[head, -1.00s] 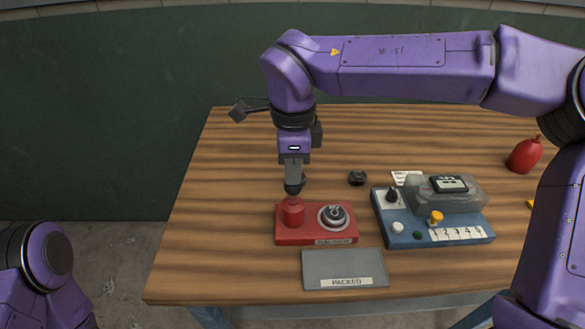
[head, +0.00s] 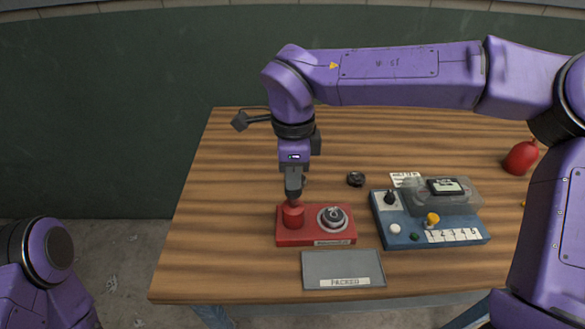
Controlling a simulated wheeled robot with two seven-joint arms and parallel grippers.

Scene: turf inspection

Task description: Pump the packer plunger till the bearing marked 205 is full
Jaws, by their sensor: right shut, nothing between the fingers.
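The red bearing packer (head: 290,239) stands near the table's front, with its red plunger (head: 293,215) on the left side. A ring-shaped bearing (head: 333,218) sits in the packer's round seat on the right; I cannot read a number on it. My right gripper (head: 293,196) points straight down, shut and empty, with its tips at the top of the plunger; they seem to touch it. A grey tray labelled PACKED (head: 342,262) lies empty in front of the packer. Another small dark bearing (head: 356,179) lies on the table behind the packer. My left gripper is out of view.
A blue device (head: 405,238) with knobs, a small display and a numbered strip stands right of the packer. A white card (head: 406,179) lies behind it, and a red bulb (head: 521,158) farther right. The table's left side is clear.

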